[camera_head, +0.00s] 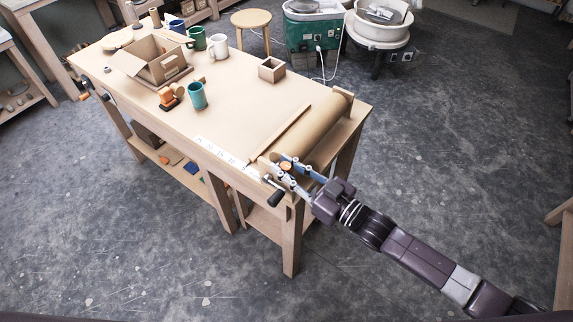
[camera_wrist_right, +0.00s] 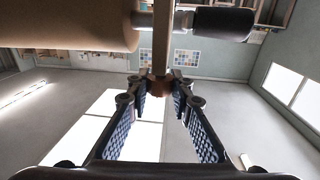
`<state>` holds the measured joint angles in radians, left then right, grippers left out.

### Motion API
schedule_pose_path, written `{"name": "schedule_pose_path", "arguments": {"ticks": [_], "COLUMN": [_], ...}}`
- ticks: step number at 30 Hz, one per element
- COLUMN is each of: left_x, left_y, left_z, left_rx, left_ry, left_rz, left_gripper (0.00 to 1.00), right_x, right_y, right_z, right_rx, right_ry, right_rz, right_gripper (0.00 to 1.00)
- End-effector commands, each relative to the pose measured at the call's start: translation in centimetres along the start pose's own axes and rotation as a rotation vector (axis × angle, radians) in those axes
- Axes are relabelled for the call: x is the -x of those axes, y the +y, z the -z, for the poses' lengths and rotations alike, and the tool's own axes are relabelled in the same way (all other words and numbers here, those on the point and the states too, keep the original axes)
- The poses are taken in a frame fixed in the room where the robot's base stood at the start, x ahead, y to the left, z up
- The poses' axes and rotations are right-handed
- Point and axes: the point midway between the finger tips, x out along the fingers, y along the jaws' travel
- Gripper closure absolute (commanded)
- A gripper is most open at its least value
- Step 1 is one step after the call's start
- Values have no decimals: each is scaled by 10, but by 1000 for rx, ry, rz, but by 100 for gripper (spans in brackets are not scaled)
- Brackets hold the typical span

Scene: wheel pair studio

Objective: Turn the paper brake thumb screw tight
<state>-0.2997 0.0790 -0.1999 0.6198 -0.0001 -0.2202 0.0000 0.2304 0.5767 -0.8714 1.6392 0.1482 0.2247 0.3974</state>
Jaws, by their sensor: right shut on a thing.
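The paper brake thumb screw is a small brown-orange knob (camera_head: 286,167) at the near end of the paper roll holder on the workbench. In the right wrist view the thumb screw (camera_wrist_right: 159,87) sits between the fingertips, under a wooden upright (camera_wrist_right: 162,45). My right gripper (camera_head: 279,165) is shut on it, one finger on each side; its fingers also show in the right wrist view (camera_wrist_right: 158,92). The brown paper roll (camera_head: 318,130) lies beside it. A dark crank handle (camera_head: 276,197) is just left of the gripper. My left gripper is not in view.
The workbench (camera_head: 235,115) carries a cardboard box (camera_head: 150,62), a teal mug (camera_head: 197,95), a small wooden box (camera_head: 271,70) and other mugs toward the back. A long wooden bar (camera_head: 278,134) lies along the roll. The floor right of the bench is clear.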

Motion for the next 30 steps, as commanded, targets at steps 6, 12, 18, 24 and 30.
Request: {"name": "schedule_pose_path", "arguments": {"ticks": [6, 12, 18, 24, 30], "left_x": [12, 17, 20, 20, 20], "left_y": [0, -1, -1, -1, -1], "left_z": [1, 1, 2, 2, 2], "left_rx": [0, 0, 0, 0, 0], "left_ry": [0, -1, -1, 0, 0], "left_rz": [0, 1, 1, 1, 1], "left_gripper": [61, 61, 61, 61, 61], "right_x": [-1, -2, 0, 1, 1], "right_y": [-4, -2, 0, 1, 1], "right_z": [5, 6, 5, 4, 4], "right_rx": [-11, -9, -4, 1, 1], "right_ry": [8, 11, 7, 4, 4], "right_rz": [-128, -240, -310, -325, -324], "right_gripper": [100, 100, 100, 100, 100]}}
